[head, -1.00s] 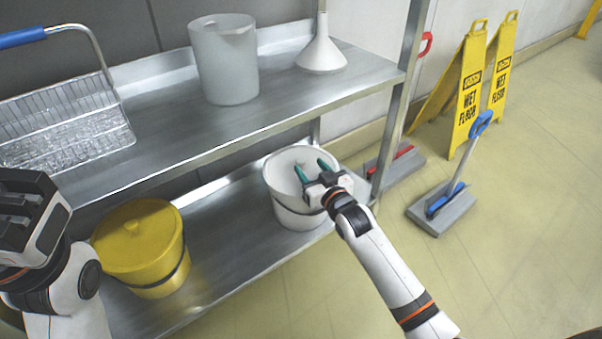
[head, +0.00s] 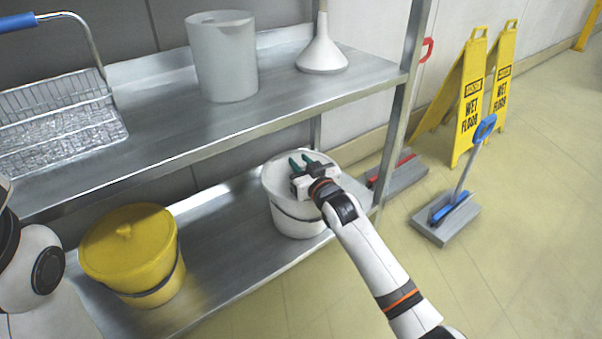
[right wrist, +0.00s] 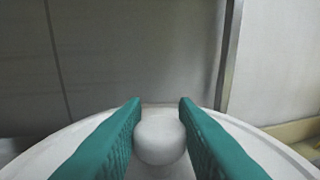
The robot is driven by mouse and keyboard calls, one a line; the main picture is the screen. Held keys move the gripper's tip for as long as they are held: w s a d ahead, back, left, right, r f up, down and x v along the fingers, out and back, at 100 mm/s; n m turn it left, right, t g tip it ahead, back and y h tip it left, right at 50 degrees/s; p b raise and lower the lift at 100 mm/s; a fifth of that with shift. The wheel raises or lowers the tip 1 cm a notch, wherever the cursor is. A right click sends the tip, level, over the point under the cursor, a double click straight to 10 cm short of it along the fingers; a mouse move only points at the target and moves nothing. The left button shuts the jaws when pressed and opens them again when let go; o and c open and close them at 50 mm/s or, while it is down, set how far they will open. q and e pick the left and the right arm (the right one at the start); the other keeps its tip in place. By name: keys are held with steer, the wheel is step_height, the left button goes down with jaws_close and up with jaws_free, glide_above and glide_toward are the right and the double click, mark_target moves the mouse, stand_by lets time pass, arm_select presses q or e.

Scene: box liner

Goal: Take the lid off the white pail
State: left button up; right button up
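The white pail (head: 297,219) stands upright on the lower shelf at its right end. Its white lid (head: 275,179) is on top; it also shows in the right wrist view (right wrist: 268,146). My right gripper (head: 301,159) is low over the lid with its green fingers pointing to the back. In the right wrist view the fingers are apart on either side of the lid's round white knob (right wrist: 160,136), with the right finger a little clear of it. Contact on the left side is hard to tell. In the head view the knob is hidden by the gripper. My left gripper is out of view.
A yellow lidded pail (head: 131,252) stands left on the lower shelf (head: 215,255). The upper shelf (head: 165,135) holds a wire basket (head: 60,130), a grey jug (head: 222,60) and a funnel (head: 322,50). A shelf post (head: 402,110) stands right of the white pail. Wet-floor signs (head: 470,105) stand on the floor.

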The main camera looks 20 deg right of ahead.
steer(key=shift+c, duration=1)
steer(key=shift+r, duration=0.1)
